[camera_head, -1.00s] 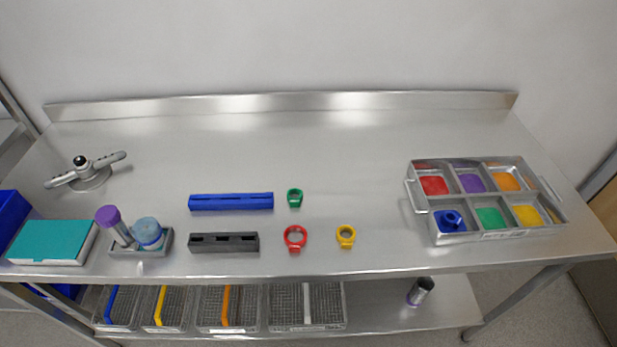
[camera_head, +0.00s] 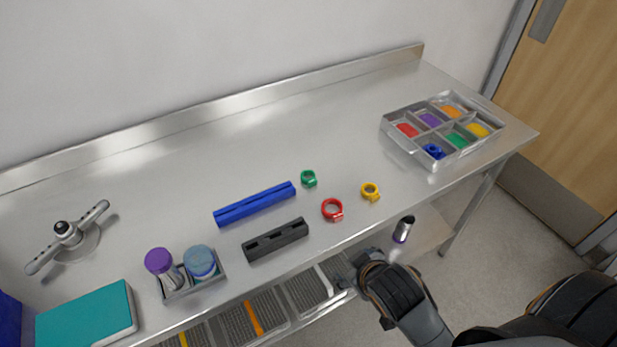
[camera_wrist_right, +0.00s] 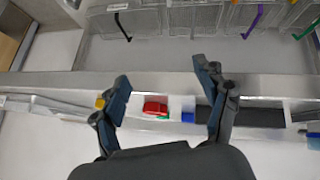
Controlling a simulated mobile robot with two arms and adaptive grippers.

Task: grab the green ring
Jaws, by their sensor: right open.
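The green ring (camera_head: 309,178) lies on the steel table, just right of the far end of the blue bar (camera_head: 255,204). The red ring (camera_head: 332,209) and the yellow ring (camera_head: 370,191) lie nearer the front edge. My right gripper (camera_head: 352,270) is low, in front of the table edge and apart from the rings. In the right wrist view my right gripper (camera_wrist_right: 165,88) is open with nothing held. Between its fingers, farther off, the red ring (camera_wrist_right: 155,107) partly hides the green ring (camera_wrist_right: 166,116). My left gripper is not in view.
A black slotted bar (camera_head: 275,240) lies left of the red ring. A compartment tray (camera_head: 388,127) with a blue piece in it stands at the right. A small holder (camera_head: 192,287) with capped containers stands left. Wire baskets fill the lower shelf. The table behind the green ring is clear.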

